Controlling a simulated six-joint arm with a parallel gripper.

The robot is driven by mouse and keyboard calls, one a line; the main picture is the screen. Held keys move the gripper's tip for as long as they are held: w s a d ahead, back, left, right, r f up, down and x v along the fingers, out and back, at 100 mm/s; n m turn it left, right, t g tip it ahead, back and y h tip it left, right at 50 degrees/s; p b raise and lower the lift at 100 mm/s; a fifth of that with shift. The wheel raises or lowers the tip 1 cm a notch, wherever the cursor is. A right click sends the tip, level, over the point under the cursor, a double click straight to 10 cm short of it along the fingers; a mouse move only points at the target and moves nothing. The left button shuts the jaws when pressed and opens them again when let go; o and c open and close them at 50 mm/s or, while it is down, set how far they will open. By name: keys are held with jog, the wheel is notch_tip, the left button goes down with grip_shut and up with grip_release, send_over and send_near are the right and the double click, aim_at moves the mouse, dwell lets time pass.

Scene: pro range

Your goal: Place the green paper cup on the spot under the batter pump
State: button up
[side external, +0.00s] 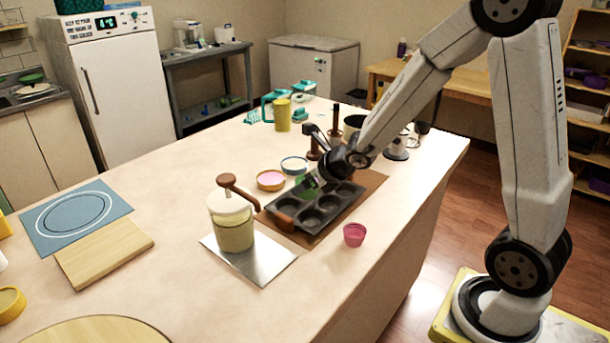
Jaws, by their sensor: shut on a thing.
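My gripper (316,178) is over the far left part of a dark muffin tray (345,211), shut on a green paper cup (304,186). The fingers hide part of the cup, and I cannot tell whether it touches the tray. The batter pump (232,228) is a cream-coloured jar with a brown handle, to the left of the tray and nearer the camera. It stands on a shiny metal plate (262,267). I cannot clearly make out a marked spot under its spout.
A pink cup (354,235) stands right of the tray. Two small bowls, one with pink contents (271,180) and one blue-rimmed (294,165), sit behind the tray. A wooden board (104,252) and blue mat (75,216) lie at left. The counter between board and pump is clear.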

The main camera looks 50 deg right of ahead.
jog(key=shift+d, duration=0.2)
jog(key=shift+d+r, duration=0.15)
jog(key=shift+d, duration=0.65)
jog(key=s+d, duration=0.6)
jog(key=d, duration=0.3)
jog(key=s+d, duration=0.6)
jog(key=d, duration=0.3)
jog(key=shift+d+r, duration=0.4)
jog(key=shift+r, duration=0.05)
send_over(367, 185)
jog(key=f, duration=0.8)
jog(key=shift+s+a+f, duration=0.15)
jog(key=shift+s+a, duration=0.15)
jog(key=shift+a, duration=0.1)
jog(key=shift+w+d+f, duration=0.3)
jog(key=shift+w+f, duration=0.05)
jog(key=shift+f, duration=0.15)
